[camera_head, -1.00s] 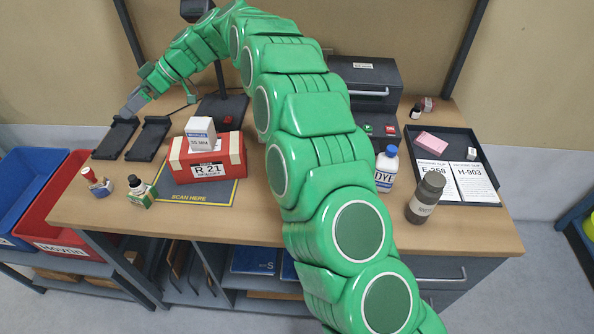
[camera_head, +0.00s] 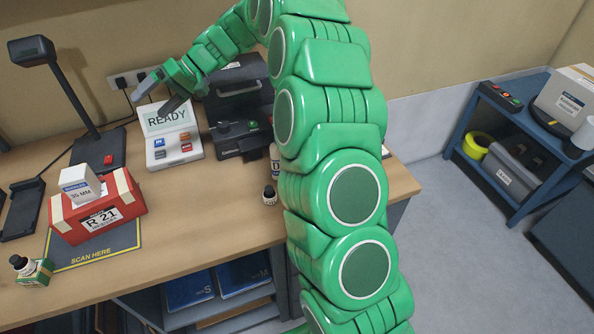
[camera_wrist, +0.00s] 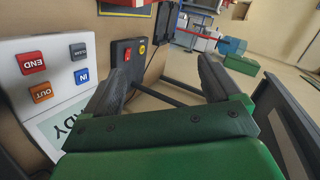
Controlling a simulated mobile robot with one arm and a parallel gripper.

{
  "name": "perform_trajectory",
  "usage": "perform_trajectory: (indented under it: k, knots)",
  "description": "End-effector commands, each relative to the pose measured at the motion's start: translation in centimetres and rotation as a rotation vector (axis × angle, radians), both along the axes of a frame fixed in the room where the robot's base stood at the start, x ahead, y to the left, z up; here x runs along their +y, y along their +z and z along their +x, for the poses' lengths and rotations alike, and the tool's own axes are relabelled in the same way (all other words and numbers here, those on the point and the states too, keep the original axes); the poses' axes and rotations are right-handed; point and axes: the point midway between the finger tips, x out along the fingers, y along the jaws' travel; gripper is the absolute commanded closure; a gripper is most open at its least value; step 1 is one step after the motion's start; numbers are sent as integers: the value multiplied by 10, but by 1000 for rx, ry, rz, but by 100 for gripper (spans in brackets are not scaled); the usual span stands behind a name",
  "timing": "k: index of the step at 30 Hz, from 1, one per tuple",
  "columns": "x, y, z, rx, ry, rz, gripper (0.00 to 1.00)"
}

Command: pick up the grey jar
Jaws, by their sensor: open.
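The grey jar is not visible in either current view; my own green arm covers part of the table's right side. My gripper (camera_head: 162,95) is at the back of the table, in front of the white READY panel, with nothing seen held. In the wrist view my gripper (camera_wrist: 163,85) has its two dark fingers wide apart and nothing between them.
The READY panel (camera_head: 166,121) has several coloured buttons. A red R 21 box (camera_head: 72,222) carries a white carton (camera_head: 80,186). A small dark bottle (camera_head: 269,196) stands close to my arm. A black lamp (camera_head: 85,105) and a dark printer (camera_head: 238,100) stand behind.

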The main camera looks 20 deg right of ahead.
Motion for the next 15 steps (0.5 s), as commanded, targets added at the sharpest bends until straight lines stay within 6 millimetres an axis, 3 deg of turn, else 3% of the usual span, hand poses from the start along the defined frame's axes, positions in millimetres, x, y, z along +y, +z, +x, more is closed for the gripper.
perform_trajectory:
  k: [1,3,15]
  knots:
    - [-21,1,0,41,-45,-3,9]
    - [-45,0,-2,104,-103,-8,9]
    - [-173,0,-34,462,-425,-1,9]
